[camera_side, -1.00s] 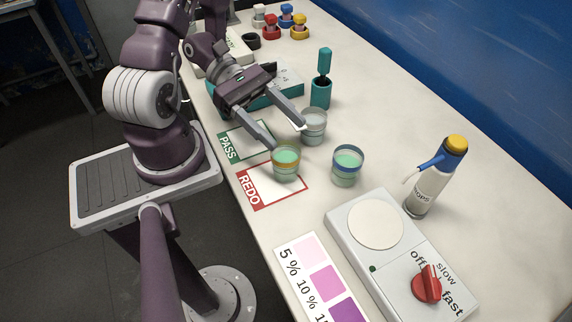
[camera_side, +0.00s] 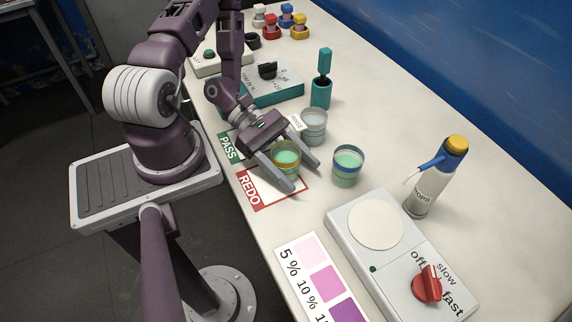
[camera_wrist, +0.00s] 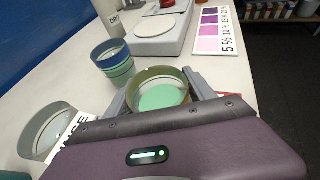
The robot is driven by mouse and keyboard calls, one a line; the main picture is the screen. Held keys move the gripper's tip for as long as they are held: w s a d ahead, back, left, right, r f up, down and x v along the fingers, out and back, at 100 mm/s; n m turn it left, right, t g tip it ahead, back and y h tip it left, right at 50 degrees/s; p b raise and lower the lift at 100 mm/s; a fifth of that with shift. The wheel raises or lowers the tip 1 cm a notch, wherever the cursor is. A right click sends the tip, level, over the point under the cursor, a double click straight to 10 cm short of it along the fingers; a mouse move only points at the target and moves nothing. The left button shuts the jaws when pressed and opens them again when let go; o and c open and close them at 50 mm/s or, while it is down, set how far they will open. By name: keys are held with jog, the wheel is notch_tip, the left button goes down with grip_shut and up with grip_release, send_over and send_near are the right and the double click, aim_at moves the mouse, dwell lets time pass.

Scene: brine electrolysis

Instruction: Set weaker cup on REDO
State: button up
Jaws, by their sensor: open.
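A clear cup with a yellow band and green liquid (camera_side: 286,160) stands upright at the REDO card. In the side view it overlaps the upper right of the red-framed REDO card (camera_side: 262,200); I cannot tell exactly how its base sits on the frame. My gripper (camera_side: 302,179) is open, with one finger on each side of this cup. The wrist view shows the cup (camera_wrist: 162,92) between the fingers; contact is unclear. A blue-banded cup with green liquid (camera_side: 347,166) stands apart to the right, also in the wrist view (camera_wrist: 114,62).
A clear rinse cup (camera_side: 314,128) stands just behind my gripper. The green PASS card (camera_side: 229,147) is partly hidden by it. A stirrer plate with red knob (camera_side: 375,224), a colour chart (camera_side: 318,275) and a drops bottle (camera_side: 432,185) stand toward the front right.

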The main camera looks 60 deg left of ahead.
jog(key=shift+w+d+f, duration=0.15)
jog(key=shift+d, duration=0.25)
grip_shut()
jog(key=s+r+m+g+h, duration=0.1)
jog(key=s+r+m+g, duration=0.35)
jog(key=r, duration=0.55)
jog(key=shift+g, duration=0.25)
jog(key=f, duration=0.9)
jog(key=shift+w+d+f, duration=0.3)
jog(key=shift+f, duration=0.1)
